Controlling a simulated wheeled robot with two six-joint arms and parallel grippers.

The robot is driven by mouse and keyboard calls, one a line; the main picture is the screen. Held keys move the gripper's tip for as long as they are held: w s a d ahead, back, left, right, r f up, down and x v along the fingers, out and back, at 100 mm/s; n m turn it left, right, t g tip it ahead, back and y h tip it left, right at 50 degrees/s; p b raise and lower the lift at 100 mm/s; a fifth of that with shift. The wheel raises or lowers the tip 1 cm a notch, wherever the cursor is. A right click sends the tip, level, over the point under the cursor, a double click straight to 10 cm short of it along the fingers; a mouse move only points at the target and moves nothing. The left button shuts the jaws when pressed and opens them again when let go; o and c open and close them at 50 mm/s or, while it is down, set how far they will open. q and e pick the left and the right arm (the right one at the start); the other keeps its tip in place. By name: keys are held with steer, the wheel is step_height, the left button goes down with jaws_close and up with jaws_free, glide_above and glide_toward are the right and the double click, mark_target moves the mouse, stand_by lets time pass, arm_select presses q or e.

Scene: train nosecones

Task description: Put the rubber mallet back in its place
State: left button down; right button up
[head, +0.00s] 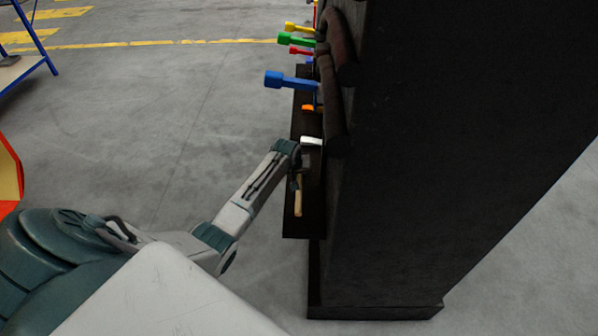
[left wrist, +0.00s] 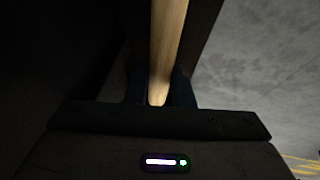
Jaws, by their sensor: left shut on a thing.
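My left gripper (head: 297,172) is shut on the wooden handle of the rubber mallet (head: 298,198), beside the front of a tall dark rack (head: 450,130). The handle hangs below the gripper. A pale block (head: 311,141) just above the gripper looks like the mallet's head; the gripper partly hides the join. In the left wrist view the wooden handle (left wrist: 166,45) runs up from between my left fingers (left wrist: 160,88); the mallet's head is out of that view. I cannot tell whether the mallet touches the rack. My right gripper is not in view.
A dark ledge (head: 301,225) juts from the rack beside the mallet. Tools with blue (head: 288,80), green (head: 297,40) and yellow (head: 299,28) ends stick out farther along. A blue-framed stand (head: 40,45) is far left. The grey floor between is clear.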

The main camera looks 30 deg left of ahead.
arm_select(q)
steer(key=shift+f+b, duration=0.75)
steer(key=shift+f, duration=0.6)
steer(key=shift+f+b, duration=0.65)
steer(key=shift+f, duration=0.35)
steer(key=shift+f+b, duration=0.55)
steer(key=shift+f, duration=0.5)
steer(key=c, duration=1.3)
jaws_free()
steer(key=shift+o, duration=0.7)
steer(key=shift+f, duration=0.1)
